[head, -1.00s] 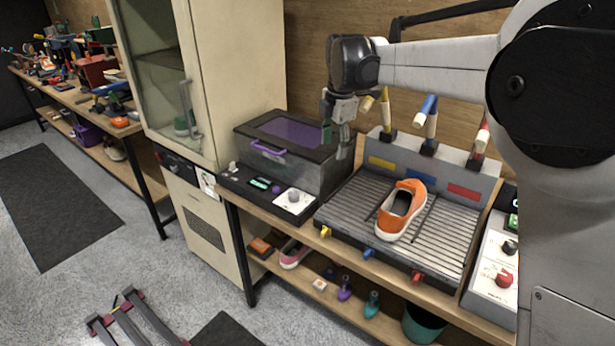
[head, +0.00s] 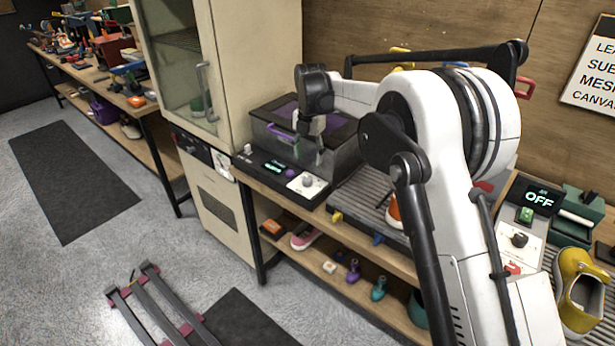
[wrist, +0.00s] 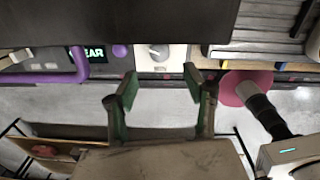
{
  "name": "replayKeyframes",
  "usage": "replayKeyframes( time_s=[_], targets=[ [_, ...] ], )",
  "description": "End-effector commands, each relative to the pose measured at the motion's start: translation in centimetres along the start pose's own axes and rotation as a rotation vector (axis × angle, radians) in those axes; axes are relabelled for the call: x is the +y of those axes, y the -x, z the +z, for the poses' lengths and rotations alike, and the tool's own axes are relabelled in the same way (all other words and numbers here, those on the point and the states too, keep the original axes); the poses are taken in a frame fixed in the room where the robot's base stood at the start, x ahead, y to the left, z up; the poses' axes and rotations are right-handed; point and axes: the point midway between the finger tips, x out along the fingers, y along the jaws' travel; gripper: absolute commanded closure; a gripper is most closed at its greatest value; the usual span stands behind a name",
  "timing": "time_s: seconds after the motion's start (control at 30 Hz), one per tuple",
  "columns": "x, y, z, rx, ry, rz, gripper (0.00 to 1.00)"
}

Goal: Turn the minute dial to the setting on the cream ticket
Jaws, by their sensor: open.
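The minute dial (head: 308,181) is a grey knob on a white plate, at the right end of the black control strip in front of the purple-lidded tank. In the wrist view the dial (wrist: 158,52) shows just beyond my fingertips, with its small marks too blurred to read. My gripper (wrist: 158,88) is open and empty, its green-padded fingers apart. In the head view it hangs over the tank, its fingertips hard to make out. A small pale ticket (head: 221,163) is on the cabinet front; I cannot tell whether it is the cream one, and its writing is unreadable.
The tank's purple handle (head: 280,131), a lit display (head: 273,167) and a purple button (head: 290,173) lie close to the dial. A tall cream cabinet (head: 262,60) stands to the left. A ridged tray (head: 350,203) lies to the right, partly behind my arm.

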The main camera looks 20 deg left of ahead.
Motion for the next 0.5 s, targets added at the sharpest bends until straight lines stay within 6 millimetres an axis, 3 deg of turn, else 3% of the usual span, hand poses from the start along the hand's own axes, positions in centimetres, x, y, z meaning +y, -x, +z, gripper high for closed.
replayKeyframes(
  time_s=[0.3, 0.5],
  targets=[
    [0.0, -5.8, 0.0, 0.0, -0.001, 0.0, 0.53],
    [0.0, -8.0, 0.0, 0.0, -0.001, 0.0, 0.53]
  ],
)
